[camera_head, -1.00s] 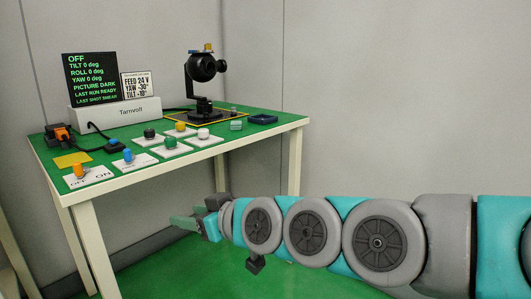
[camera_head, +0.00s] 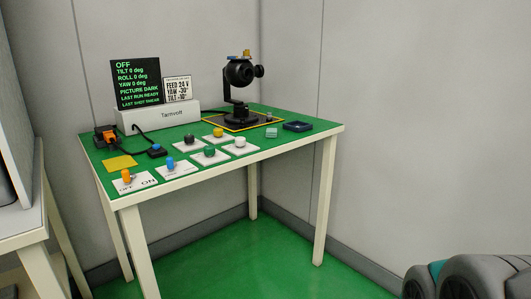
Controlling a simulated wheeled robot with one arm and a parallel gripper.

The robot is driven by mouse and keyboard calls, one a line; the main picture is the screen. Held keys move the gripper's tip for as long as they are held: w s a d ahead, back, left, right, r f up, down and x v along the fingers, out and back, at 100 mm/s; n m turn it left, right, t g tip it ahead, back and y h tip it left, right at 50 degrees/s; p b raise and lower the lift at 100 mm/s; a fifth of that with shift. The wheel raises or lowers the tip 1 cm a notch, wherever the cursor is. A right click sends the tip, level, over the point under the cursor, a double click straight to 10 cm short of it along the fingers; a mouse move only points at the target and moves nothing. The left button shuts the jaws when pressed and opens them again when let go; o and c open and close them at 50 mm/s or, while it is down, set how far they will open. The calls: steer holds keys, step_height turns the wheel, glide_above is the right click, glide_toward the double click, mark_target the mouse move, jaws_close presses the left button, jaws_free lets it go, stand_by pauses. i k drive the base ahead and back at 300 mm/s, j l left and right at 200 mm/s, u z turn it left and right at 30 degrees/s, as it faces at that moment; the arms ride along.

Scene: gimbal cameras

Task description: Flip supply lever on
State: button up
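An orange lever (camera_head: 127,176) stands on a white plate (camera_head: 150,181) at the front left corner of the green-topped table (camera_head: 218,181). The plate reads OFF on the left and ON on the right. The orange lever is on the OFF side. The display (camera_head: 136,82) at the back of the table reads OFF at its top. My gripper is out of view; only part of my arm shows at the lower right, far from the lever.
A blue lever (camera_head: 169,163) stands on its own plate right of the orange one. Several coloured knobs sit farther right. A black gimbal camera (camera_head: 238,75) stands at the back. Another table (camera_head: 22,238) is close at the left. Green floor before the table is clear.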

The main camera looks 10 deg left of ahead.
mark_target(127, 177)
steer(key=u, duration=1.5)
